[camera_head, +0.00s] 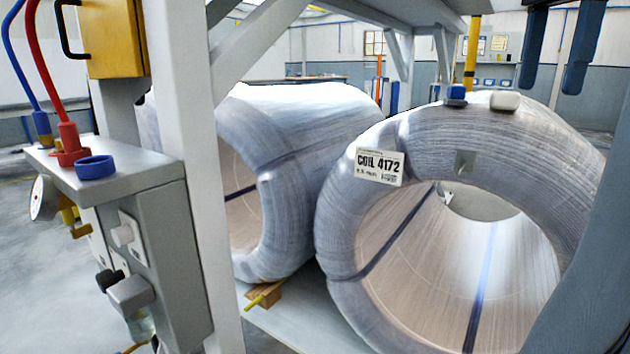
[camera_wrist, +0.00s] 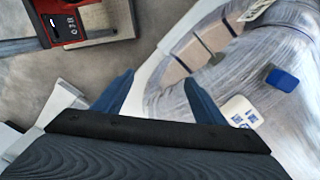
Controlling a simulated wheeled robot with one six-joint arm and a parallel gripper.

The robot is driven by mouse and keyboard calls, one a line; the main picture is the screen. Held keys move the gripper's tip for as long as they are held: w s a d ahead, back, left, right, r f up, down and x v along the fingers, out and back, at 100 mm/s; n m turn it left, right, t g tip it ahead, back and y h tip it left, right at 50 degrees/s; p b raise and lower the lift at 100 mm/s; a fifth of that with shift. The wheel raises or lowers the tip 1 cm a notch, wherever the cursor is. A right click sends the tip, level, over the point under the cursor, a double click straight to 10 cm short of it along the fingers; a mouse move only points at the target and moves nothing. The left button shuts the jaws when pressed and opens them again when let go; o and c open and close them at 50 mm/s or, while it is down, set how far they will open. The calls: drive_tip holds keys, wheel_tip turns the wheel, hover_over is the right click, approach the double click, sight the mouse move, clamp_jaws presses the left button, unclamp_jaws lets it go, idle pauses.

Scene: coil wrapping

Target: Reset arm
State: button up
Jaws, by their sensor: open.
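The front wire coil (camera_head: 440,130) lies on its side with its open bore facing me and carries a white label reading COIL 4172 (camera_head: 380,166). A blue piece (camera_head: 456,94) and a white block (camera_head: 505,101) sit on top of it. In the wrist view the blue piece (camera_wrist: 282,79) and the white block with printed codes (camera_wrist: 242,111) show right of the fingers. My gripper (camera_head: 557,55) is at the top right of the head view, apart from the coil. In the wrist view its two blue fingers (camera_wrist: 160,95) are spread with nothing between them.
A second coil (camera_head: 300,115) lies behind to the left. A white frame post (camera_head: 180,120) and a grey unit (camera_head: 160,245) with red and blue hoses and a blue ring (camera_head: 95,167) stand at left. A red-and-black device (camera_wrist: 62,25) shows at the wrist view's top left.

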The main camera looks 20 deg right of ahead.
drive_tip(key=w+a+f+n, duration=0.5)
drive_tip(key=a+f, duration=0.2)
drive_tip(key=a, duration=0.2)
drive_tip(key=w+a+f+n, duration=0.5)
drive_tip(key=w+a+f, duration=0.1)
drive_tip(key=a, duration=0.4)
drive_tip(key=s+a+f+n+y, duration=0.1)
drive_tip(key=a+f+n, duration=0.2)
drive_tip(key=a+f, duration=0.35)
drive_tip(key=s+a+f+n, duration=0.1)
drive_tip(key=a+f+n, duration=0.25)
drive_tip(key=a, duration=0.55)
drive_tip(key=s+a+f+n, duration=1.1)
drive_tip(key=s+a+f, duration=0.4)
drive_tip(key=s, duration=0.1)
drive_tip(key=d+r+m+p, duration=0.3)
drive_tip(key=d+r+p, duration=0.7)
drive_tip(key=r+p, duration=0.3)
drive_tip(key=d+r+m+h+p, duration=0.1)
drive_tip(key=d+r+m+p, duration=0.2)
drive_tip(key=d+r+p, duration=0.7)
wheel_tip(320, 180, up, 4)
drive_tip(key=p, duration=1)
drive_tip(key=shift+s+d+f, duration=0.2)
drive_tip(key=shift+s+d, duration=0.05)
